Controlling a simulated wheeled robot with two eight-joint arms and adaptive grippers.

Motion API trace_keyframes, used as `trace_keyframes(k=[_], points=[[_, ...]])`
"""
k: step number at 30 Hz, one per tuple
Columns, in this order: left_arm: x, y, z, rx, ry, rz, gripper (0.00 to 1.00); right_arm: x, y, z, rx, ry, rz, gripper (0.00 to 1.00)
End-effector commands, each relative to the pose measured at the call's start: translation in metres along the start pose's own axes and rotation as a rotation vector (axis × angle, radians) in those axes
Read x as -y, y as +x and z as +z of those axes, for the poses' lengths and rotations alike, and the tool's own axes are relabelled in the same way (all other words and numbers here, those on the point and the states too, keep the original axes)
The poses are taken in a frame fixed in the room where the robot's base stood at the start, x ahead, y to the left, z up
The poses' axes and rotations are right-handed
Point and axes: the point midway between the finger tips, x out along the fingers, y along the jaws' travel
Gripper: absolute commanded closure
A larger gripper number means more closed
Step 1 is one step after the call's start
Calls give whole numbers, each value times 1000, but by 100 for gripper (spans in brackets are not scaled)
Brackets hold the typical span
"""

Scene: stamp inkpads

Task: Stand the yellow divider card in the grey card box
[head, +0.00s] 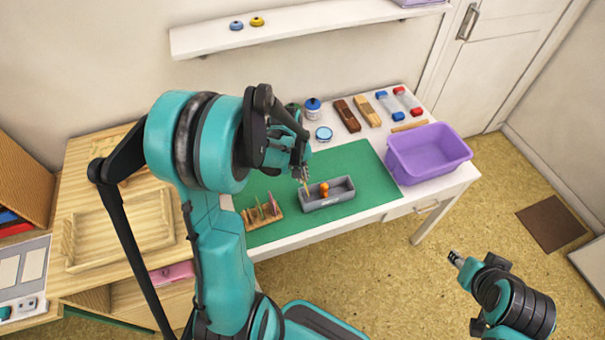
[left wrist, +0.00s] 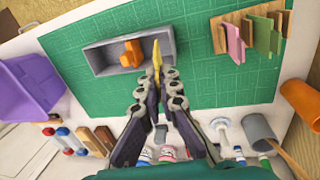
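My left gripper (head: 304,175) is shut on the yellow divider card (left wrist: 157,56), which shows edge-on between its fingertips (left wrist: 156,78) in the left wrist view. The card hangs at one end of the grey card box (left wrist: 98,58), the left end in the head view. I cannot tell whether its lower edge is inside the box (head: 340,194) or just above it. An orange object (left wrist: 131,54) stands in the box; it also shows in the head view (head: 324,189). My right gripper (head: 457,259) is over the floor, away from the table; its fingers are too small to judge.
A wooden rack (head: 277,216) with pink, green and tan cards (left wrist: 237,42) stands beside the box on the green mat (head: 352,160). A purple bin (head: 428,152) stands at the right. Blocks, bottles and cups line the table's back.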

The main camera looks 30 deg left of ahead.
Motion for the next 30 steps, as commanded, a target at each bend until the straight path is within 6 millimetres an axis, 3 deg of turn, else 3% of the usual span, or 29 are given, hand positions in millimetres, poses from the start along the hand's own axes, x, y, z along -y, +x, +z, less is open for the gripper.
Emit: trace_keyframes(k=[21,30], points=[[12,71,0,0,0,0,100,0,51,36,0,0,0,60],[14,84,0,0,0,0,100,0,60,43,0,0,0,60]])
